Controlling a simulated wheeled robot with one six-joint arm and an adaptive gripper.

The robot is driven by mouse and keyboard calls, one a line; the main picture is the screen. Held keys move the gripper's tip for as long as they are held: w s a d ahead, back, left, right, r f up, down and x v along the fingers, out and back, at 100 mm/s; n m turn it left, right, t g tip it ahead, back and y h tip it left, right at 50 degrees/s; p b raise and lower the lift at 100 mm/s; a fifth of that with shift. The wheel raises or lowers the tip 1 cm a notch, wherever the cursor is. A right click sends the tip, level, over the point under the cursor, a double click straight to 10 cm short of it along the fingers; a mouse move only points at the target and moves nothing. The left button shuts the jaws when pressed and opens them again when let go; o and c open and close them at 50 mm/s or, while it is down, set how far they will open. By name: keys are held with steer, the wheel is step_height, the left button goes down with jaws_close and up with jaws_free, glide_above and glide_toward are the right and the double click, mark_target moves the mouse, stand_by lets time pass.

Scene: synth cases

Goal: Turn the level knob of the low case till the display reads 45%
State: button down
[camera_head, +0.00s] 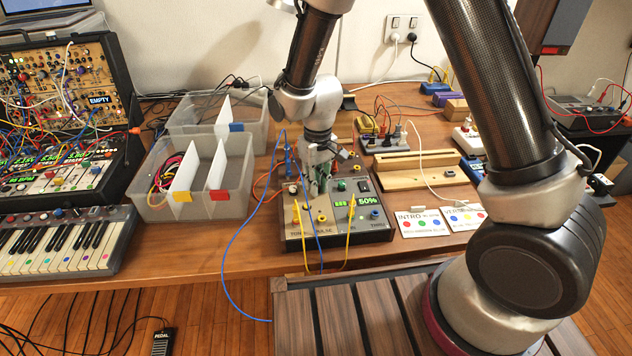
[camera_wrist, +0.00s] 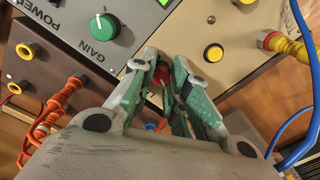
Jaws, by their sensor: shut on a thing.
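The low case (camera_head: 297,228) stands at the front of the wooden table, with yellow plugs in its front part. Its green display (camera_head: 369,200) reads 50%. My gripper (camera_head: 319,184) is over the pale left part of its top, pointing down. In the wrist view my gripper (camera_wrist: 166,80) is shut on a knob (camera_wrist: 163,74) of this pale panel. Only a small reddish bit of the knob shows between the fingers. Its label and pointer are hidden, so its level marking cannot be read. The green GAIN knob (camera_wrist: 105,28) on the grey panel stands apart from the fingers.
A blue cable (camera_head: 233,238) loops past the case's left side. Clear bins (camera_head: 240,165) stand to the left, a wooden rail (camera_head: 420,176) and cards (camera_head: 424,223) to the right.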

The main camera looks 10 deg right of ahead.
steer(key=c, duration=1.3)
jaws_free()
steer(key=shift+c, duration=0.2)
step_height(320, 180, up, 12)
steer(key=shift+d, duration=0.15)
steer(key=shift+w, duration=0.1)
steer(key=s+d+r+m+t, duration=0.1)
steer(key=s+d+r, duration=0.5)
steer(key=d, duration=0.3)
steer(key=s+d+r+m+t, duration=0.2)
steer(key=s+d+r, duration=0.4)
steer(key=d, duration=0.3)
steer(key=s+d+r+m+t, duration=0.1)
steer(key=s+d+r+m, duration=0.1)
steer(key=s+d+r, duration=0.4)
steer(key=s+d, duration=0.2)
steer(key=d, duration=0.1)
steer(key=shift+s+d+t, duration=0.25)
steer(key=shift+t, duration=0.05)
